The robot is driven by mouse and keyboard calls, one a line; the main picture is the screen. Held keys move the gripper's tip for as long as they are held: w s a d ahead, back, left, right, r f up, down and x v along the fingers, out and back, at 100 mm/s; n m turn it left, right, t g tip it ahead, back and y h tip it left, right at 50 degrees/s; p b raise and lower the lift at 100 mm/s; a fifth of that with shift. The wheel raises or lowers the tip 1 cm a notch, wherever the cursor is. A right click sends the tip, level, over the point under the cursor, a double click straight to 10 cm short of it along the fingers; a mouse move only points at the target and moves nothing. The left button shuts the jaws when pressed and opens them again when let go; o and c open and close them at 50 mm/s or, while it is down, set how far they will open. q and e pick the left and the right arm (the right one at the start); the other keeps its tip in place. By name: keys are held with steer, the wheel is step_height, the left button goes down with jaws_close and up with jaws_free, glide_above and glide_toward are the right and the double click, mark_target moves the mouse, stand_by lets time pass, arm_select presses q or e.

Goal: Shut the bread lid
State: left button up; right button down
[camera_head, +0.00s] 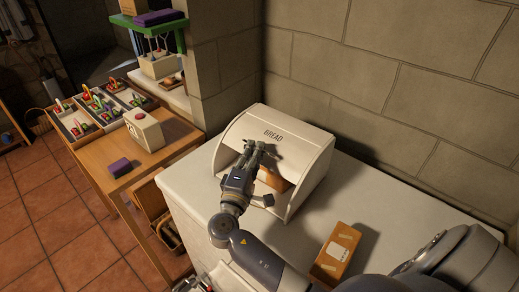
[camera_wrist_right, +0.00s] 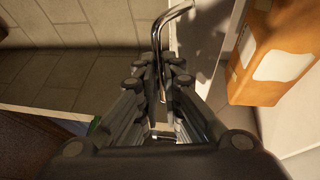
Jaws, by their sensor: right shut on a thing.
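A white bread box (camera_head: 312,168) marked BREAD stands on the pale counter against the stone wall. Its lid (camera_head: 282,137) is raised, and the front below it is open. My right gripper (camera_head: 258,150) is in front of the lid, shut on its handle. In the right wrist view the curved metal handle (camera_wrist_right: 178,14) runs down between the fingers of my right gripper (camera_wrist_right: 162,68). An orange-brown item (camera_head: 272,180) lies inside the box, partly hidden by my gripper.
An orange box with a white label (camera_head: 337,252) stands on the counter, right of my forearm. A wooden table (camera_head: 170,153) at left holds sectioned trays (camera_head: 103,112), a cream box (camera_head: 145,131) and a purple block (camera_head: 120,167). The counter right of the bread box is bare.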

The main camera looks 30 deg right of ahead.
steer(key=shift+s+a+f, duration=0.2)
steer(key=shift+a+f, duration=0.05)
steer(key=shift+f, duration=0.35)
steer(key=c, duration=2)
jaws_free()
steer(key=shift+c, duration=0.2)
steer(key=shift+d, duration=0.15)
steer(key=v, duration=1.2)
steer(key=shift+w, duration=0.1)
